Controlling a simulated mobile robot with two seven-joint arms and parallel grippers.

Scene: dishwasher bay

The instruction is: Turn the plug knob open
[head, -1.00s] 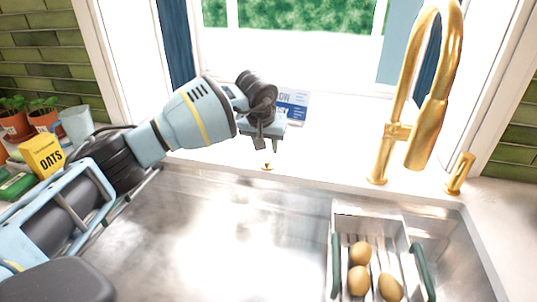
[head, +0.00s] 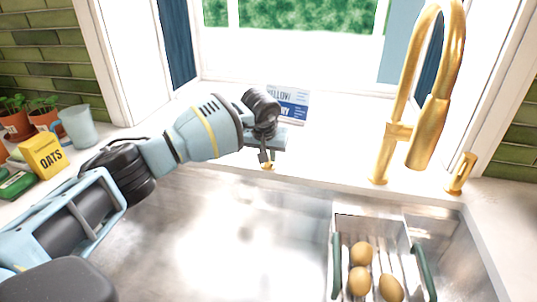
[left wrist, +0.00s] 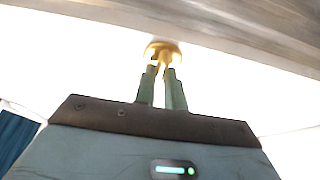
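The plug knob (head: 267,166) is a small gold knob on the white ledge behind the sink. It also shows in the left wrist view (left wrist: 163,48) as a gold round base with a narrow part toward me. My left gripper (head: 264,158) is right at the knob, pointing down. In the left wrist view its two green fingers (left wrist: 161,70) stand a narrow gap apart, with the knob's narrow part at the tips. I cannot see clearly whether they touch it. My right gripper is not in view.
A gold faucet (head: 398,130) and a small gold handle (head: 460,173) stand to the right. A blue and white card (head: 290,104) is behind my gripper. The steel sink (head: 210,235) holds a rack (head: 337,262) with brown eggs. An oats box (head: 43,156) is at left.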

